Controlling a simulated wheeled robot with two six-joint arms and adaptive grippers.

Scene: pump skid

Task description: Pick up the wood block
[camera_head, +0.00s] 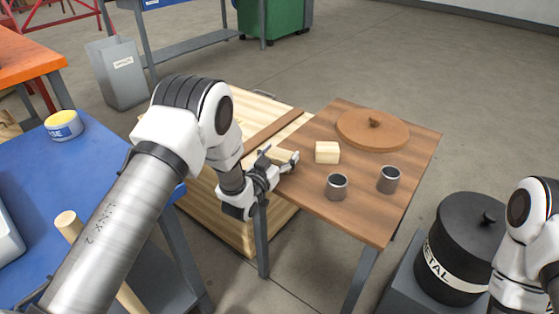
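The wood block (327,152) is a small pale cube-like piece. It rests on the brown wooden table (310,185), near its left side and behind a grey cup. My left gripper (281,157) is at the table's left edge, to the left of the block and apart from it. Its fingers look spread, with pale wood showing between them, which seems to be the crate behind. My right arm shows at the right edge of the picture, but its gripper is out of view.
Two grey cups (337,186) (388,179) stand in front and right of the block. A round wooden lid (372,130) lies behind it. A wooden crate (240,108) is left of the table. A black drum (466,248) stands right, and a blue table (95,165) left.

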